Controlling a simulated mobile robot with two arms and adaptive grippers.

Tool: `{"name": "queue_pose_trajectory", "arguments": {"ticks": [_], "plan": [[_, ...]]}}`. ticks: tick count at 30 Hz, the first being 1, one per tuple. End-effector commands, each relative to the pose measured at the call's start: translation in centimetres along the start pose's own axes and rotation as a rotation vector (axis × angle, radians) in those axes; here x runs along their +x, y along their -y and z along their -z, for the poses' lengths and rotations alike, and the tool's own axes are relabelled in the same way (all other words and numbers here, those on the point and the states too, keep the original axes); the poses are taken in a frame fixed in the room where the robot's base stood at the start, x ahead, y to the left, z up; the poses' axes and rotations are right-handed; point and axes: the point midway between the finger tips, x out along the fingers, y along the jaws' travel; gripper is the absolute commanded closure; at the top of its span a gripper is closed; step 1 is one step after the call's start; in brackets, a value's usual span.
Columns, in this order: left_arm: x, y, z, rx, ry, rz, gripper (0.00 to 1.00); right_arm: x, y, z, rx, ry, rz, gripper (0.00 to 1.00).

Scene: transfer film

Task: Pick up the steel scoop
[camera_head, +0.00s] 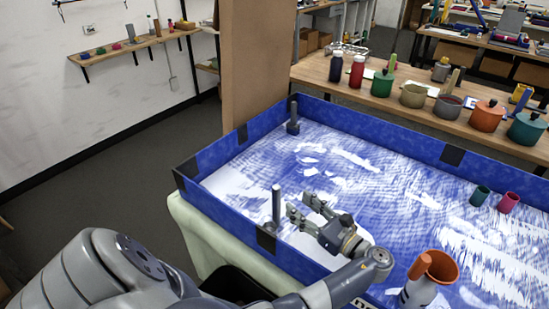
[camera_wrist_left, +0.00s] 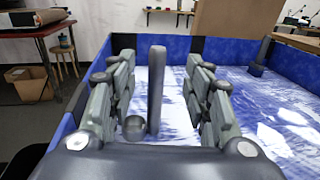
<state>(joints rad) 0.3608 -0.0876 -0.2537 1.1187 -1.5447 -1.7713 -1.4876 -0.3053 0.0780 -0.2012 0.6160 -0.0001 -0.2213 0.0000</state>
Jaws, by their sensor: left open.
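A grey upright piece that looks like the steel scoop (camera_head: 276,205) stands near the left wall inside the blue tray (camera_head: 228,150). Its tall handle also shows in the left wrist view (camera_wrist_left: 157,85), with a small round grey part low beside it. My left gripper (camera_head: 298,207) is open just to the right of it in the head view. In the left wrist view the handle stands between my two spread fingers (camera_wrist_left: 160,100), with gaps on both sides. The lower end is partly hidden by my gripper body. My right gripper is not in view.
A dark upright piece (camera_head: 293,118) stands in the tray's far left corner. An orange cup-like piece (camera_head: 440,266) is at the near right, and green (camera_head: 480,196) and pink (camera_head: 508,203) cups are at the right. A wooden bench (camera_head: 345,90) with bottles and pots stands behind.

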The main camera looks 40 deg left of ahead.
Motion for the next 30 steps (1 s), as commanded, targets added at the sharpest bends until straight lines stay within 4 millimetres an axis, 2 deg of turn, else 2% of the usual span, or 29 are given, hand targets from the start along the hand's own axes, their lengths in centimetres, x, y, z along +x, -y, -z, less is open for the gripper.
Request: {"name": "queue_pose_trajectory", "arguments": {"ticks": [9, 17, 24, 30], "plan": [[4.5, -0.1, -0.2, 0.001, 0.003, -0.002, 0.54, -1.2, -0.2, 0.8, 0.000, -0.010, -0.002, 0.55], [6.7, -0.2, 0.0, 0.001, 0.001, -0.003, 0.54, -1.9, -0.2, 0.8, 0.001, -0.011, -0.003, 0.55], [10.2, -0.2, 0.3, 0.002, 0.001, -0.002, 0.54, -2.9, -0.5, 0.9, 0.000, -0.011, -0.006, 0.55], [10.6, -0.2, 0.5, 0.000, -0.001, 0.000, 0.54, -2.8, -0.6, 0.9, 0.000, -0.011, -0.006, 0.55]]}}
